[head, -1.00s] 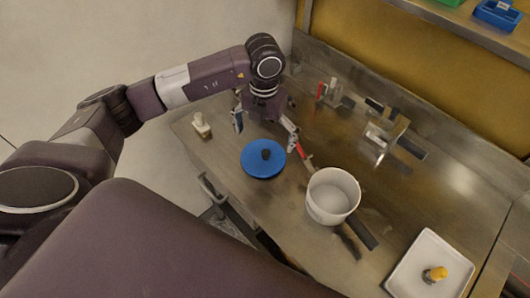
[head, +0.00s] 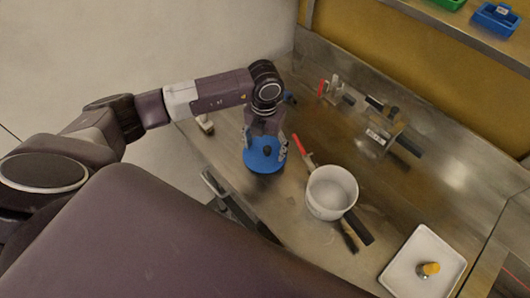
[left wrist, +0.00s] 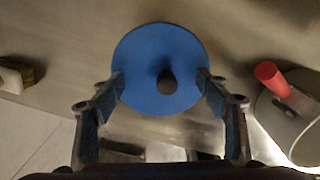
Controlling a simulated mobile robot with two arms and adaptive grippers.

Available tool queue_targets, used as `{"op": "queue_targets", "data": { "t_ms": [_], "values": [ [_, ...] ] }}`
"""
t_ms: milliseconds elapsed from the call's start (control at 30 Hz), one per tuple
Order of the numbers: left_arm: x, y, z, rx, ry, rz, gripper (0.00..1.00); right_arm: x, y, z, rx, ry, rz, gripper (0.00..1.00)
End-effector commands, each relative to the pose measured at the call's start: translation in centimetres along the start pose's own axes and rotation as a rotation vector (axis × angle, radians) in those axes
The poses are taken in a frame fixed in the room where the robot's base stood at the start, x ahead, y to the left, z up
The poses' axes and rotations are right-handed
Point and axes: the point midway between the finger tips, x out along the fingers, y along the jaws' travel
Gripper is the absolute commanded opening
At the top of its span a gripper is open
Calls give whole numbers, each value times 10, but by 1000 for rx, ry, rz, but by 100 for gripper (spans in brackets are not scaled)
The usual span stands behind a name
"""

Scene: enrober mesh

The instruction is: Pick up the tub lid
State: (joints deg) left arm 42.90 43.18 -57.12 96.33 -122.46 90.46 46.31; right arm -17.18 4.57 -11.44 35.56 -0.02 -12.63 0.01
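The tub lid is a blue disc with a dark knob. In the head view the lid (head: 264,164) lies on the steel table under my left gripper (head: 265,145). In the left wrist view the lid (left wrist: 150,50) shows whole, with its knob (left wrist: 167,82) between and a little beyond the fingers. My left gripper (left wrist: 160,80) is open, a finger on each side of the knob, with nothing held. I cannot tell whether the fingertips touch the lid. My right gripper is not in view.
A white tub (head: 331,193) stands right of the lid, near a red-handled tool (head: 300,145). A white tray (head: 420,262) with a yellow-topped item sits at the lower right. A small brush (head: 206,125) lies left of the lid.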

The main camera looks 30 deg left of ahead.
Motion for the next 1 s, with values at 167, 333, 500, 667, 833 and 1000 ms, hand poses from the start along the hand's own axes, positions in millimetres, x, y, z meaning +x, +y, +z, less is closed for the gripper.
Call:
{"op": "queue_targets", "data": {
  "t_ms": [167, 333, 500, 667, 833, 1000],
  "values": [
    [0, 0, 0, 0, 0, 0, 46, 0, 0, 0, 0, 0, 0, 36],
    [0, 0, 0, 0, 1, 0, 27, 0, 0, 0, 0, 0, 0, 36],
    [1, 0, -1, 0, 3, 1, 9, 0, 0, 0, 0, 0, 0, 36],
    [2, 1, -1, 0, 4, 2, 0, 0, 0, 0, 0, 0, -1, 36],
    [2, 1, -2, -1, 5, 4, 0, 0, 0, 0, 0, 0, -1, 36],
    [-1, 2, -2, -1, 5, 4, 0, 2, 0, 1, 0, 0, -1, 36]
  ]
}}
